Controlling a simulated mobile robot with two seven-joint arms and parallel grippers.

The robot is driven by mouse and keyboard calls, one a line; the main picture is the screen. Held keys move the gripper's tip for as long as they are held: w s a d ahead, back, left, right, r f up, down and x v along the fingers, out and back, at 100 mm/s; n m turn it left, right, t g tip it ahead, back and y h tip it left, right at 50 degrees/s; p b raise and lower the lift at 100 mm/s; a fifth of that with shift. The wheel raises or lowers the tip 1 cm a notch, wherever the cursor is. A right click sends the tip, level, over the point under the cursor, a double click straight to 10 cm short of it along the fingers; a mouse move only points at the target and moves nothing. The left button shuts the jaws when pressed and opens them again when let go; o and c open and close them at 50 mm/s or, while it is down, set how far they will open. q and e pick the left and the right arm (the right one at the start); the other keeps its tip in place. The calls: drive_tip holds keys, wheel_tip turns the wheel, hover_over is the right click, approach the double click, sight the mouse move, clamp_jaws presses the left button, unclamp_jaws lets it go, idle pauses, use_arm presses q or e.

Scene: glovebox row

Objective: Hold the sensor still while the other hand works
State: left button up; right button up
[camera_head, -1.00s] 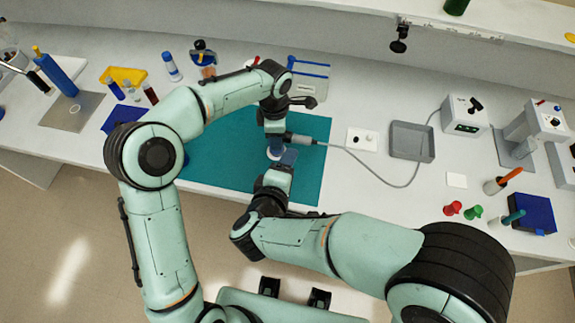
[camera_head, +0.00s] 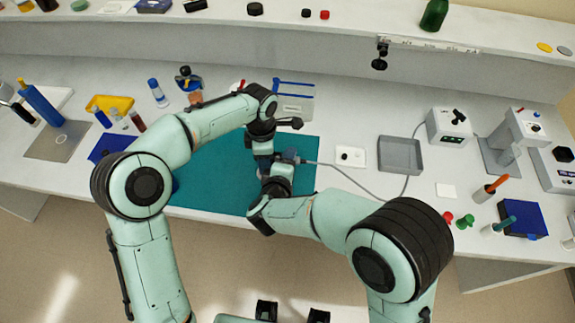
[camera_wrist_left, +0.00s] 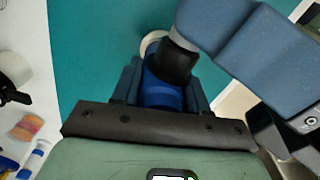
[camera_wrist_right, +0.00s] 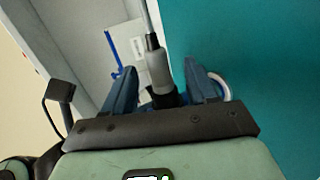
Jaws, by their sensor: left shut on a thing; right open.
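My left gripper (camera_head: 263,150) is over the teal mat (camera_head: 215,172). In the left wrist view its fingers are shut on the sensor (camera_wrist_left: 163,93), a blue cylinder with a black collar; in the head view the arms mostly hide it. A grey cable connector (camera_wrist_right: 160,72) with a black sleeve shows in the right wrist view. My right gripper (camera_wrist_right: 162,82) is open, with its fingers on either side of the connector, beside the left gripper. I cannot tell whether they touch it. A pale ring (camera_wrist_right: 222,86) lies beside the right finger, partly hidden.
The cable runs right to a white box (camera_head: 449,127), past a grey tray (camera_head: 400,155) and a small white plate (camera_head: 350,157). Vials and a yellow rack (camera_head: 110,104) stand left.

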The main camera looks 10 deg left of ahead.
clamp_jaws()
drive_tip(key=shift+d, duration=1.55)
idle(0.5)
drive_tip(key=shift+d, duration=2.45)
drive_tip(key=shift+r, duration=0.1)
wheel_tip(320, 180, up, 7)
use_arm(q)
drive_tip(key=o, duration=1.7)
